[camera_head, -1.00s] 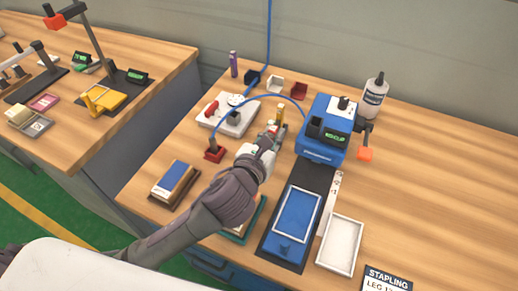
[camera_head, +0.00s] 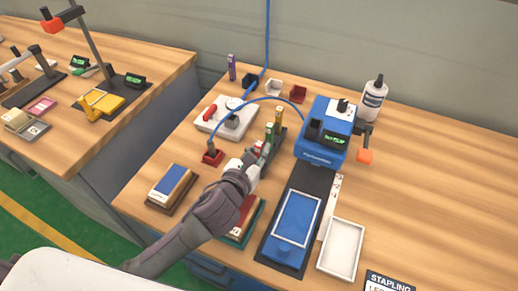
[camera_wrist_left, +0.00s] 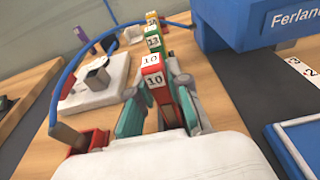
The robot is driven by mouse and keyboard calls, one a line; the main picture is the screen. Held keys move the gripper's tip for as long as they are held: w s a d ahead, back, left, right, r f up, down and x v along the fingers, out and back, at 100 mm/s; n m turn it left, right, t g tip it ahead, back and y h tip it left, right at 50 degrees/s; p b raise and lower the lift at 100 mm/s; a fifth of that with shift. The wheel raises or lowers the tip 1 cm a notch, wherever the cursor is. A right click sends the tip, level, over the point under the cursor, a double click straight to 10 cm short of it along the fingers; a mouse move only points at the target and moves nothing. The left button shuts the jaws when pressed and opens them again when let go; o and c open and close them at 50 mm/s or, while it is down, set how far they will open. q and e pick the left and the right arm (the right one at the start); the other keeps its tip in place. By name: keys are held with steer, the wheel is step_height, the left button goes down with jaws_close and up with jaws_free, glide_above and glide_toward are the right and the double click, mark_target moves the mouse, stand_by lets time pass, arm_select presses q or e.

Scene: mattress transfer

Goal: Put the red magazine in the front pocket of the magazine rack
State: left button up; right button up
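The magazine rack (camera_head: 280,140) stands in the middle of the right bench, beside the blue machine. A red magazine with white "10" labels (camera_wrist_left: 155,80) is upright at the rack's near end, in line with a green magazine (camera_wrist_left: 153,42) marked "13" and a yellow one (camera_wrist_left: 152,20) behind. The green one (camera_head: 269,129) and the yellow one (camera_head: 278,115) also show in the head view. My left gripper (camera_head: 262,155) is at the rack's near end. In the left wrist view its teal fingers (camera_wrist_left: 160,100) are spread on both sides of the red magazine. The magazine's lower end is partly hidden. My right gripper is out of view.
The blue machine (camera_head: 327,130) stands close on the right. A blue cable (camera_head: 245,102) arches over this area. A blue tray (camera_head: 297,218) lies in front.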

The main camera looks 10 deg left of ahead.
arm_select(q)
steer(key=o, duration=0.4)
steer(key=shift+r, duration=0.2)
steer(key=v, duration=1)
steer(key=shift+s, duration=0.35)
steer(key=shift+s+a+r, duration=0.2)
steer(key=shift+s+r, duration=0.1)
steer(key=shift+s, duration=0.35)
steer(key=shift+f, duration=0.1)
